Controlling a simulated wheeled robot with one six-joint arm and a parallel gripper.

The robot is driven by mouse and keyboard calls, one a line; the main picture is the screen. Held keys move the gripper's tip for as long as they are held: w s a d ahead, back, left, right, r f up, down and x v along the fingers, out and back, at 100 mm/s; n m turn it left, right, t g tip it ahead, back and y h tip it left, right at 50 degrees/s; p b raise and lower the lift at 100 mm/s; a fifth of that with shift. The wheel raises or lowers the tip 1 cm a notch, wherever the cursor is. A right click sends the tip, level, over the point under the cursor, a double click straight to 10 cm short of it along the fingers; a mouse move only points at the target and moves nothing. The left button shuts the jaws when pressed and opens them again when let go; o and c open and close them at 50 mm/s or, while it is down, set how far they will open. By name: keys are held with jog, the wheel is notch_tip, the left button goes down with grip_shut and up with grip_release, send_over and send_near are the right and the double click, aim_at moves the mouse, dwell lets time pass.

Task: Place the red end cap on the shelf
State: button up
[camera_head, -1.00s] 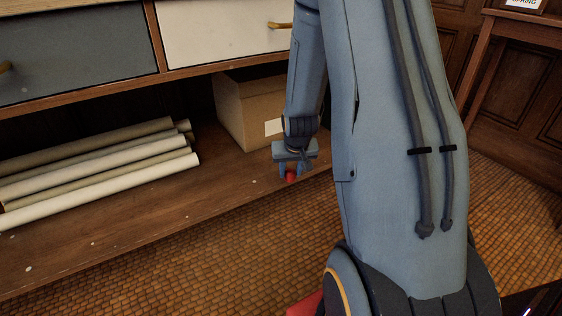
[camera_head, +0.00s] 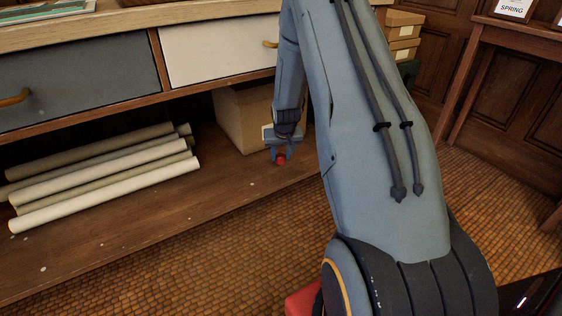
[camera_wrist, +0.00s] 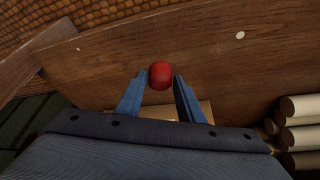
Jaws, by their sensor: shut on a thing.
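The red end cap (camera_head: 280,160) is small and rounded, held between the fingertips of my gripper (camera_head: 280,156). In the wrist view the red end cap (camera_wrist: 160,75) sits between the two blue fingers of my gripper (camera_wrist: 160,80), which are shut on it. The wooden shelf (camera_head: 130,215) is the low board under the drawers. My gripper is over the right part of the shelf, in front of the cardboard box. I cannot tell whether the cap touches the board.
Several rolled paper tubes (camera_head: 110,185) lie on the left of the shelf. A cardboard box (camera_head: 235,122) stands at the back, behind my gripper. A grey drawer (camera_head: 85,80) and a white drawer (camera_head: 215,50) hang above. The shelf's middle is clear.

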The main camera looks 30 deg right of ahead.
aim_at(281, 158)
jog(key=shift+w+f+b, duration=0.1)
jog(key=shift+f+b, duration=1.05)
jog(key=shift+f, duration=0.6)
jog(key=shift+f, duration=0.1)
jog(key=o, duration=1.1)
jog(key=shift+c, duration=0.2)
jog(key=p+v, duration=0.6)
jog(key=v, duration=0.6)
